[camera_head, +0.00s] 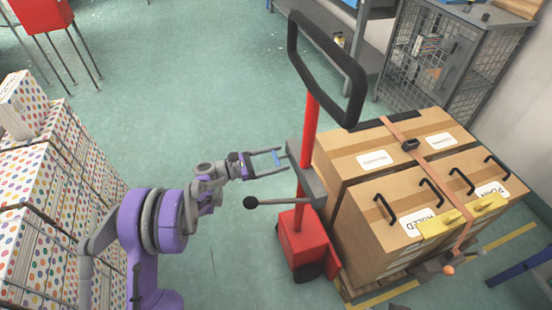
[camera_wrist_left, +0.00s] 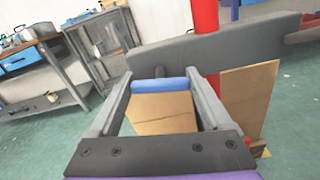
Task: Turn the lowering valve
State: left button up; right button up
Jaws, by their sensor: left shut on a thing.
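The lowering valve shows as a short blue bar (camera_head: 277,158) beside the grey crosspiece (camera_head: 306,172) of a red lift truck (camera_head: 302,240). It also shows as a blue cylinder (camera_wrist_left: 159,85) in the left wrist view, with a dark stub behind it. My left gripper (camera_head: 275,159) reaches in from the left, its two grey fingers at the ends of the blue bar. In the left wrist view the fingers of my left gripper (camera_wrist_left: 160,92) are shut on this bar, one at each end. My right gripper is not in view.
A lever with a black knob (camera_head: 250,202) sticks out left, just below my gripper. A black loop handle (camera_head: 328,60) rises above the truck. Strapped cardboard boxes (camera_head: 395,165) stand right of it. Dotted boxes (camera_head: 60,190) in a wire rack are at left.

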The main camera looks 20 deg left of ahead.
pick_arm(q)
jog(key=shift+m, duration=0.3)
jog(key=m, duration=0.3)
jog(key=shift+m, duration=0.4)
jog(key=m, duration=0.3)
jog(key=shift+m, duration=0.3)
jog(key=m, duration=0.3)
jog(key=shift+p, duration=0.3)
jog(key=shift+m, duration=2.1)
jog(key=o, duration=1.2)
jog(key=shift+c, duration=0.2)
jog(key=shift+a, duration=0.1)
